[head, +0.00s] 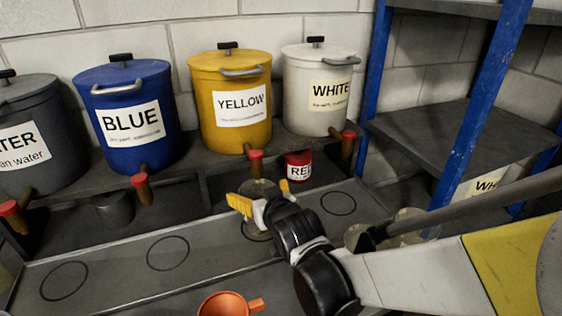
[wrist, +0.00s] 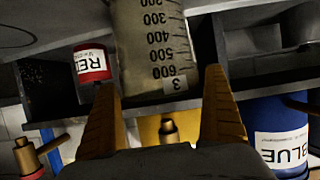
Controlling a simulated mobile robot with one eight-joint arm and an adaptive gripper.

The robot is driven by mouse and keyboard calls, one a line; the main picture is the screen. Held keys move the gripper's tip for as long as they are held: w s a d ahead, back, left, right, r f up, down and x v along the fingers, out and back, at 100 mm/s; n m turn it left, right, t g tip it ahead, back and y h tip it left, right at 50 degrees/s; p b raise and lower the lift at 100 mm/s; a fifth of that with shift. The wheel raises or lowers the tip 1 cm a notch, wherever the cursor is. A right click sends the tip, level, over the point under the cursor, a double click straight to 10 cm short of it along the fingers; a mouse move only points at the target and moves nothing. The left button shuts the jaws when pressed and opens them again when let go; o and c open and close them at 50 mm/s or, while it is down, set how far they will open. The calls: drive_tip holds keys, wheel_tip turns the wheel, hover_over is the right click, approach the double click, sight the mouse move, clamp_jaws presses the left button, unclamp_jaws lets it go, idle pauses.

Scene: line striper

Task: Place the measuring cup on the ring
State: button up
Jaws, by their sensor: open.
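The measuring cup (head: 257,188) is clear, with a dark scale and a label "3" in the wrist view (wrist: 150,40). In the head view it stands on the grey tray below the yellow bucket's tap, partly hidden by my gripper (head: 262,195). My gripper is open. In the wrist view its yellow fingers (wrist: 162,88) lie on either side of the cup's image; contact cannot be told. Drawn rings show on the tray at the left (head: 64,281), in the middle (head: 168,253) and at the right (head: 338,203).
Blue (head: 126,122), yellow (head: 229,100) and white (head: 318,88) buckets with taps stand on a shelf above the tray. A red can (head: 298,166) is behind the cup. An orange cup (head: 228,304) is in front, and clear containers (head: 410,222) are at right, near my arm.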

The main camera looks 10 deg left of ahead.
drive_tip(key=p+v, duration=0.4)
drive_tip(key=v, duration=0.8)
drive_tip(key=d+m+g+h, duration=0.1)
drive_tip(key=d+m+h, duration=0.25)
drive_tip(key=d, duration=1.15)
drive_tip(key=s+d+m+g+h, duration=0.2)
drive_tip(key=s+d+g+h, duration=0.1)
drive_tip(key=s+d, duration=0.7)
drive_tip(key=d, duration=0.3)
drive_tip(key=shift+s+d+m+g, duration=0.3)
drive_tip(key=shift+s+d+m, duration=0.05)
drive_tip(key=shift+d, duration=0.05)
